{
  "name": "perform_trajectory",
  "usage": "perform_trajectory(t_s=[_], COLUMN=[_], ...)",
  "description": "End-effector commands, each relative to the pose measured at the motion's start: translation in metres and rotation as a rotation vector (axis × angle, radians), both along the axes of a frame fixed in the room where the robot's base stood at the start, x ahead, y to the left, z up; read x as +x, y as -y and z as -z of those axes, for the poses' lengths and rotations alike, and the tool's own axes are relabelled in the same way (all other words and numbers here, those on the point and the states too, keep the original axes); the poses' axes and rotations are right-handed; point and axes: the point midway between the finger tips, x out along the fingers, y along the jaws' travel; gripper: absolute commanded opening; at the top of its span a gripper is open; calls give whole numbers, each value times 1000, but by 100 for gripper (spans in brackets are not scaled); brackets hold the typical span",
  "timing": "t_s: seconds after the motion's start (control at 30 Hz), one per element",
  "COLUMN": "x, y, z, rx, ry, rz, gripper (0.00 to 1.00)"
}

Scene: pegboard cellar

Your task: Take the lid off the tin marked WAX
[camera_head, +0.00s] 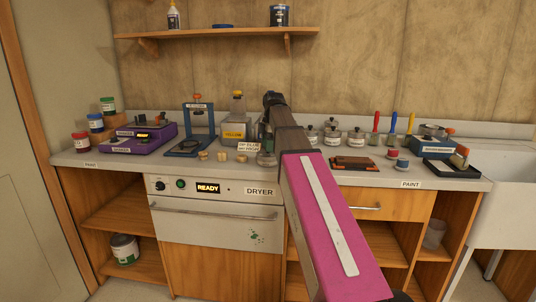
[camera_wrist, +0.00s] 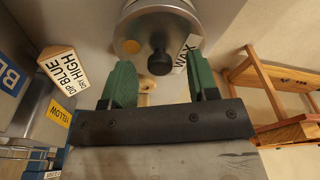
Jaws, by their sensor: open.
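The tin marked WAX is in the wrist view, at the top middle. Its round silver lid (camera_wrist: 170,24) is on and carries a black knob (camera_wrist: 159,62) and a yellow dot. The white WAX label (camera_wrist: 188,52) shows at its right, partly behind a finger. My gripper (camera_wrist: 161,72) is open, its two green fingers apart on either side of the knob's line. Nothing is between them that I can see gripped; contact with the knob cannot be told.
A DIP BLUE DRY HIGH sign (camera_wrist: 66,70) stands left of the tin, near the YELLOW container (camera_head: 234,130). Several lidded tins (camera_head: 332,135) stand right of my arm. A brown tray (camera_head: 354,164) lies in front of them. The dryer (camera_head: 215,215) is below the counter.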

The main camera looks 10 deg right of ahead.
Motion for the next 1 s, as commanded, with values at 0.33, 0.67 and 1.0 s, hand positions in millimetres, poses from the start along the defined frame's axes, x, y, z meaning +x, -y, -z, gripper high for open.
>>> perform_trajectory(t_s=[0.33, 0.67, 1.0], x=[0, 0, 0], y=[-1, -1, -1], z=[9, 8, 1], rx=[0, 0, 0], ry=[1, 0, 1], rz=[0, 0, 0], gripper=[41, 2, 2])
